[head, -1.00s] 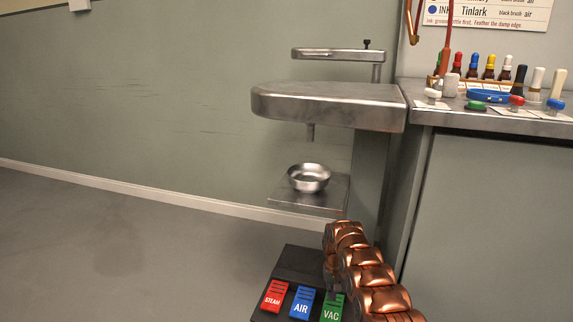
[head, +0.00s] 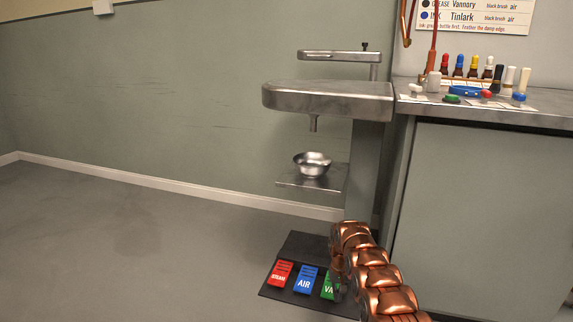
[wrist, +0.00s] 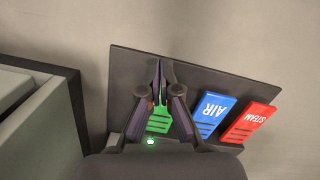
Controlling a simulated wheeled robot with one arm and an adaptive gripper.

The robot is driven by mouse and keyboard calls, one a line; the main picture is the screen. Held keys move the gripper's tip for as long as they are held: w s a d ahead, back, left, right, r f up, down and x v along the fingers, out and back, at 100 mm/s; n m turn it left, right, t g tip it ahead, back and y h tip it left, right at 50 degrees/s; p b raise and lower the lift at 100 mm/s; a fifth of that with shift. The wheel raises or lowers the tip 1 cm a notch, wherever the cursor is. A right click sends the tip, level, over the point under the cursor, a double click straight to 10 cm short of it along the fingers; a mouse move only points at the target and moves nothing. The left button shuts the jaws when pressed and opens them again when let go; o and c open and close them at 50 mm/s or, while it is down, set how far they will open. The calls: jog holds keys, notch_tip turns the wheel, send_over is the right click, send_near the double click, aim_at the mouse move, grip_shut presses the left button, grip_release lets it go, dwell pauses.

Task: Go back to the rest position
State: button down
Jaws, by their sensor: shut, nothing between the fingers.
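My gripper shows in the wrist view (wrist: 160,68), with its fingers together and empty. It hangs over the black pedal board (wrist: 130,70), in front of the green VAC pedal (wrist: 158,122); I cannot tell whether it touches the pedal. A small green light (wrist: 150,141) glows by that pedal's lower end. In the head view my copper arm reaches down at the right of the board and partly covers the VAC pedal (head: 328,286); the fingertips are hard to make out there.
The blue AIR pedal (head: 305,280) and red STEAM pedal (head: 280,273) are beside it. Behind stand a metal board (head: 330,97) and a bowl (head: 312,164) on a low shelf (head: 290,178). A cabinet (head: 480,200) with bottles is close on the right. Floor (head: 110,240) at left is clear.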

jog(key=s+d+r+p, duration=0.1)
jog(key=s+r+p, duration=0.35)
jog(key=r, duration=1.05)
jog(key=s+d+r+p, duration=0.2)
jog(key=r+p, duration=0.6)
jog(key=r, duration=0.7)
jog(key=s+r+p, duration=0.5)
jog(key=s+r, duration=0.1)
jog(key=r, duration=0.4)
jog(key=s+r+p, duration=0.6)
jog(key=r, duration=0.4)
jog(key=s+r+p, duration=0.5)
jog(key=s+r, duration=0.1)
jog(key=r, duration=0.5)
jog(key=s+a+r+p, duration=0.1)
jog(key=s+r+p, duration=0.9)
jog(key=s, duration=0.6)
jog(key=s+a+r+p, duration=0.2)
jog(key=s+r+p, duration=0.8)
jog(key=s, duration=0.6)
jog(key=shift+r+g+p, duration=0.3)
jog(key=shift+r+p, duration=0.05)
jog(key=shift+r, duration=0.4)
